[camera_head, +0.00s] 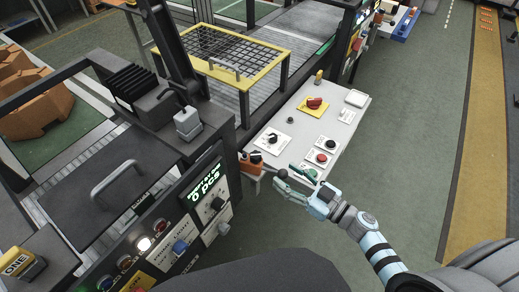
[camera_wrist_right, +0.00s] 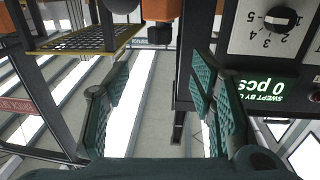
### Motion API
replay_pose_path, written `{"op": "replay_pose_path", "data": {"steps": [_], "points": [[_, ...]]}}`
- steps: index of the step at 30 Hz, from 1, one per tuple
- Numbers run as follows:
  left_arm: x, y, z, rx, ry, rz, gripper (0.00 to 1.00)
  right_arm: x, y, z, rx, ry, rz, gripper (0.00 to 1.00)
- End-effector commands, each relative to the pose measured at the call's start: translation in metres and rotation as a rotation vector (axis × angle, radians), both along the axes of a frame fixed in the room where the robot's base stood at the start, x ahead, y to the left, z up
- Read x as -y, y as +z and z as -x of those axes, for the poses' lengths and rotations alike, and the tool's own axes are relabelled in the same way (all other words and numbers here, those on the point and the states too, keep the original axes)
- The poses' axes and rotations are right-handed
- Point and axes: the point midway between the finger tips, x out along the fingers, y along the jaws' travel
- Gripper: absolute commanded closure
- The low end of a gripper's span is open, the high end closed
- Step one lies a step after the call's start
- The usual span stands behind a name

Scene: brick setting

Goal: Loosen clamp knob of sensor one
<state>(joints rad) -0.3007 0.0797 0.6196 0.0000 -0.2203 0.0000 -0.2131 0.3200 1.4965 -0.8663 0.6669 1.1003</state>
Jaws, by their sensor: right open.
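My right gripper (camera_head: 283,175) is open and empty, beside the front corner of the machine. An orange block with dark round parts (camera_head: 251,163) sits at that corner, just left of the fingertips and apart from them. In the right wrist view an orange block (camera_wrist_right: 161,10) with a black knob-like part (camera_wrist_right: 160,35) shows at the top, beyond the open fingers (camera_wrist_right: 160,82). I cannot tell for sure that this is the clamp knob of sensor one. A yellow block marked "ONE" (camera_head: 17,262) lies at the lower left. My left gripper is not in view.
The machine's panel has a "0 pcs" display (camera_head: 206,189) and a dial (camera_head: 217,203), close to the gripper. A white control table (camera_head: 300,116) with a red switch (camera_head: 314,103) stands behind it. A yellow-framed mesh guard (camera_head: 238,38) is farther back. Green floor (camera_head: 400,150) is clear at right.

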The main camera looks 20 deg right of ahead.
Motion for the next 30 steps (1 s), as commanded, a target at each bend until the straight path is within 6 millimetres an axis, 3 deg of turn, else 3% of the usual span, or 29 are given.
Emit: {"op": "replay_pose_path", "data": {"steps": [6, 10, 15, 22, 30], "points": [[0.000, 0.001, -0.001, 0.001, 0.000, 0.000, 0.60, -0.037, 0.001, -0.055, 0.002, 0.000, -0.005, 0.49], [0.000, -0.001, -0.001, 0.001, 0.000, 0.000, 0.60, -0.052, -0.001, -0.077, 0.001, 0.001, -0.003, 0.49], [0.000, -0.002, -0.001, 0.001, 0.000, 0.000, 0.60, -0.060, -0.001, -0.089, -0.001, 0.002, -0.002, 0.49], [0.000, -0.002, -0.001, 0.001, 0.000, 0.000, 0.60, -0.060, 0.000, -0.090, -0.001, 0.003, -0.002, 0.49], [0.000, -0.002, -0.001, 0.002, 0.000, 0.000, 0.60, -0.060, 0.000, -0.089, -0.001, 0.003, -0.002, 0.91]]}}
